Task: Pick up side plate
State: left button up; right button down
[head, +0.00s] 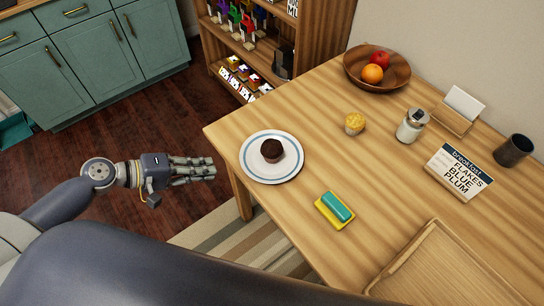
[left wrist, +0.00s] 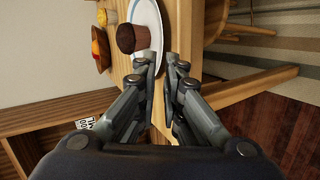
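The side plate (head: 262,171) is white with a blue ring and lies at the left edge of the wooden table. A brown muffin (head: 272,151) sits on it. My left gripper (head: 208,168) is left of the plate, just off the table edge, fingers pointing toward the plate and empty. In the left wrist view the plate (left wrist: 147,14) and muffin (left wrist: 125,38) show just beyond the fingertips (left wrist: 160,66). A gap shows between the fingers. The plate's near rim is close to the fingertips; contact cannot be told. My right gripper is not in view.
A shelf (head: 310,35) stands behind.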

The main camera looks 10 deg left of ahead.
aim_at(243, 165)
pick_arm(q)
jog(key=p+x, duration=0.1)
jog(key=x, duration=0.8)
jog(key=shift+w+d+f+p, duration=0.1)
jog(key=shift+w+f+p, duration=0.05)
jog(key=shift+w+p, duration=0.2)
jog(key=shift+w+d+f, duration=0.15)
jog(key=shift+d+f, duration=0.1)
jog(key=shift+d, duration=0.05)
grip_shut()
jog(key=shift+r, duration=0.15)
